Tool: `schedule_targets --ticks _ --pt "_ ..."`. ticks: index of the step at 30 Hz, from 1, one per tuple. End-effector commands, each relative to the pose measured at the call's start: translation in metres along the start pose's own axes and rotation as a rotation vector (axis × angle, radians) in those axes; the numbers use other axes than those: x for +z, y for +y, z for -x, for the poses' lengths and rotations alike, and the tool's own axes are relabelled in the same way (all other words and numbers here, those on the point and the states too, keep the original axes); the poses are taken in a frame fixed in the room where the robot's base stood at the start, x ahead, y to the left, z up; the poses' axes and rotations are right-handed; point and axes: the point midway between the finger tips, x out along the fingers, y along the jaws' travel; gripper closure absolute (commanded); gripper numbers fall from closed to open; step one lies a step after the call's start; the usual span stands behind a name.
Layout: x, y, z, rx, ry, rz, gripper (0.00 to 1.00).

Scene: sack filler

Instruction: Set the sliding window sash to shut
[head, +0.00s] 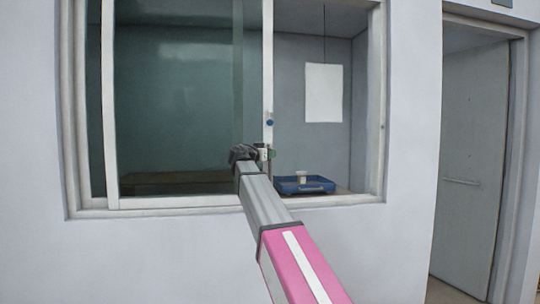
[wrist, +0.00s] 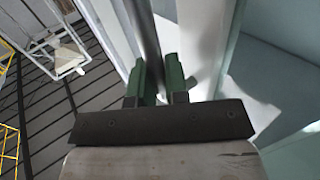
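The sliding sash (head: 108,110) is a white-framed pane on the left of the window in the head view. Its right upright (head: 268,70) stands near the middle of the window frame, with an open gap to its right. A blue spot (head: 270,122) shows on that upright. My gripper (head: 264,153) is at the lower part of this upright. In the wrist view, its green fingers (wrist: 157,78) lie on both sides of a dark upright bar (wrist: 147,35), which seems to fill the space between them. The fingertip contact is partly hidden.
A blue tray (head: 305,188) with a small white cup (head: 301,176) stands on the sill behind the open gap. A white sheet (head: 323,93) hangs inside. A grey door (head: 470,170) is on the right. In the wrist view, a yellow rail (wrist: 10,150) shows far left.

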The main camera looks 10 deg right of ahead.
Motion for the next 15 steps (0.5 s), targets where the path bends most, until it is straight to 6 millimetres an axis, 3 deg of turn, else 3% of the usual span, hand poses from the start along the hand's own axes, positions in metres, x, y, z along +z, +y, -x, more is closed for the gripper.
schedule_targets --ticks 8,15 --pt "0.000 0.007 -0.009 0.001 0.000 0.000 1.00" --pt "0.000 0.037 -0.052 0.006 0.001 0.000 1.00"
